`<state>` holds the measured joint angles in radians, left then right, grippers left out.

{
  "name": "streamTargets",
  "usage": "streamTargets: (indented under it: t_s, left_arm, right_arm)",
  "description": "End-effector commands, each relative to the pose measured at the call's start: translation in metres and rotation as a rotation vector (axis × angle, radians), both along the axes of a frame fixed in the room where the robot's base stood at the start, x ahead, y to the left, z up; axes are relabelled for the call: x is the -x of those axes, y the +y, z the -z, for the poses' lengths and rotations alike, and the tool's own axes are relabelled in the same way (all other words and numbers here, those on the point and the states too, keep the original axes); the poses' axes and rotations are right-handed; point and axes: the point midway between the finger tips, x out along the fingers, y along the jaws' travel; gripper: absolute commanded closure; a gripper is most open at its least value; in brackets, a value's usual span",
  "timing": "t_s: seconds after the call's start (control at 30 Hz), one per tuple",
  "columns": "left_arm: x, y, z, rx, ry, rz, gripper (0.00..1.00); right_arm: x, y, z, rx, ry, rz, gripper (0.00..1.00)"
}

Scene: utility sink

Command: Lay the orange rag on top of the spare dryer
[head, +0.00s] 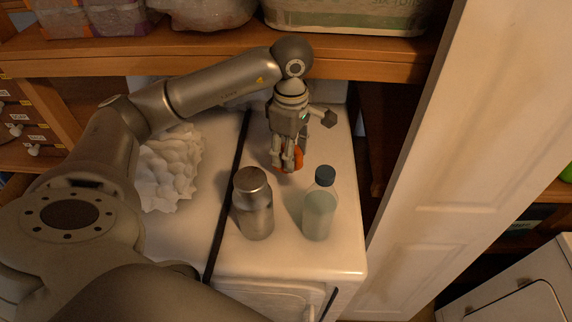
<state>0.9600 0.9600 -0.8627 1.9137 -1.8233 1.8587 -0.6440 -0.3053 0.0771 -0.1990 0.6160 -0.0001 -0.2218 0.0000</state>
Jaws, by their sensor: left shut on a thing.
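The orange rag (298,161) shows as a small bunched bit of orange between the fingers of my left gripper (287,163). The gripper points down and is shut on it, low over the back of the right-hand white machine top (278,252). I cannot tell whether the rag still touches that top; much of it is hidden by the fingers. Another white appliance (500,300) shows at the lower right. I cannot tell for sure which machine is the spare dryer. My right gripper is out of view.
A metal bottle (254,205) and a pale bottle with a dark cap (320,207) stand in front of my left gripper. A crumpled white cloth (168,168) lies to the left. A wooden shelf (360,60) overhangs behind; a white door (465,130) stands right.

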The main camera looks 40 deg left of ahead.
Motion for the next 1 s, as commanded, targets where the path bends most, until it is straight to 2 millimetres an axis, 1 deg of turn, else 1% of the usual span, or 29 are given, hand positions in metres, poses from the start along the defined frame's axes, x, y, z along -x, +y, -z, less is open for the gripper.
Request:
streamTargets:
  t_s: [0.03,0.17,0.27,0.4,0.5,0.77,0.9,0.93,1.0]
  left_arm:
    - [0.000,-0.001,0.008,0.001,0.000,0.002,0.75]
    - [-0.001,-0.002,0.014,0.001,-0.001,0.003,0.75]
    - [0.000,-0.004,0.024,0.000,0.000,0.004,0.75]
    - [0.000,-0.008,0.049,0.001,0.001,0.009,0.75]
    - [0.000,-0.010,0.062,0.001,0.000,0.012,0.75]
    - [0.000,-0.011,0.063,0.000,-0.001,0.013,0.75]
    - [0.000,-0.011,0.067,0.000,-0.001,0.013,0.75]
    - [0.000,-0.011,0.065,0.000,-0.001,0.013,0.53]
    - [0.000,-0.011,0.065,0.000,-0.001,0.013,0.44]
  right_arm:
    - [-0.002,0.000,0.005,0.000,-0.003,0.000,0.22]
    - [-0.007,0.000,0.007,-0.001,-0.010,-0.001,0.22]
    - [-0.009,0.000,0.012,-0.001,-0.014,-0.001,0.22]
    - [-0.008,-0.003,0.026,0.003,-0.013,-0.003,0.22]
    - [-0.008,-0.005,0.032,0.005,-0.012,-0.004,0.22]
    - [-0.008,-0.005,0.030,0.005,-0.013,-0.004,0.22]
    - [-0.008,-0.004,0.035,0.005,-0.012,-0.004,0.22]
    - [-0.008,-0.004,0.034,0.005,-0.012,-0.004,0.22]
    - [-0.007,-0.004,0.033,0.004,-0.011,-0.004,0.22]
